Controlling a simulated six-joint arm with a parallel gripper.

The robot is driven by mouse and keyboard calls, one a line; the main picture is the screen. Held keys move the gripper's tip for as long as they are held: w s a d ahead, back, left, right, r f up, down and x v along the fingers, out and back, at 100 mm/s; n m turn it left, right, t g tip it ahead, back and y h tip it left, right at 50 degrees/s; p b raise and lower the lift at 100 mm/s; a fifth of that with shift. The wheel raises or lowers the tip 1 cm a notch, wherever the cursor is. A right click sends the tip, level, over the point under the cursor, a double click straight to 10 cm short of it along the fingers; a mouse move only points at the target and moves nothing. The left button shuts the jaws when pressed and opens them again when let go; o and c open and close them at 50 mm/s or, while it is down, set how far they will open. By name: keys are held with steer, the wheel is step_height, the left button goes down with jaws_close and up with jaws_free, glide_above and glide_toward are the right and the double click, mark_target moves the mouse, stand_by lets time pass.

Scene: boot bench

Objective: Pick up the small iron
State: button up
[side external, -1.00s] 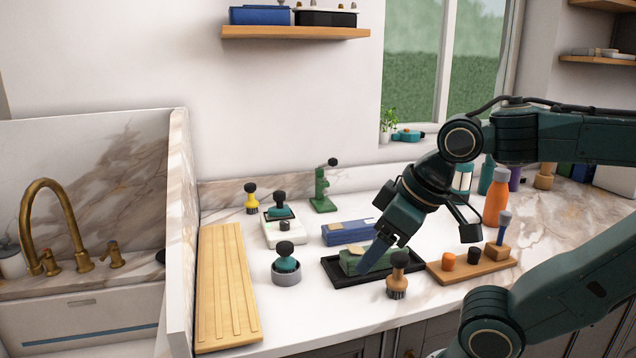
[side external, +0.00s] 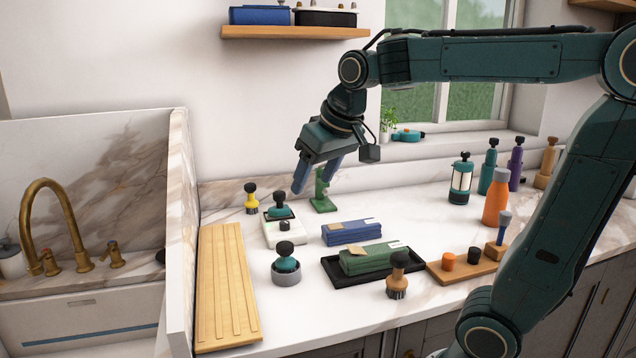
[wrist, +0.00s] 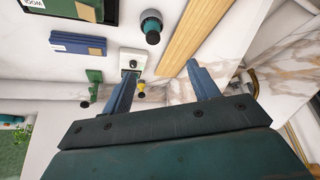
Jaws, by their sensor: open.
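The small iron (side external: 280,211) appears to be the teal piece with a black knob and dark flat plate, resting at the back of a white base (side external: 270,236) with a dial. My gripper (side external: 311,182) is open and empty, pointing down, above the counter and apart from the iron, slightly to its right in the side view. In the wrist view, my two fingers (wrist: 161,70) are spread wide. The left finger overlaps the white base (wrist: 139,56) there and appears to hide most of the iron.
A yellow brush (side external: 251,198) stands left of the iron and a green stand (side external: 322,192) right of it. A teal-and-black piece in a grey ring (side external: 286,270), a blue folded cloth (side external: 350,231) and a slatted wooden board (side external: 228,285) lie nearby. A marble partition (side external: 183,230) rises at left.

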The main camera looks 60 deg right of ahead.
steer(key=w+d+m+g+h, duration=0.1)
steer(key=w+d+m, duration=0.2)
steer(key=w+d, duration=0.95)
steer(key=m+h, duration=0.1)
steer(key=m, duration=0.2)
glide_toward(279, 192)
steer(key=shift+s+a+r+g, duration=0.1)
steer(key=shift+a+r+g, duration=0.1)
steer(key=shift+r, duration=0.4)
steer(key=shift+s+a+r+g, duration=0.1)
steer(key=shift+a+r+g, duration=0.1)
steer(key=shift+r, duration=0.45)
steer(key=shift+f, duration=0.1)
steer(key=shift+x, duration=4.2)
steer(key=shift+x, duration=2.55)
steer(key=shift+w+d, duration=0.1)
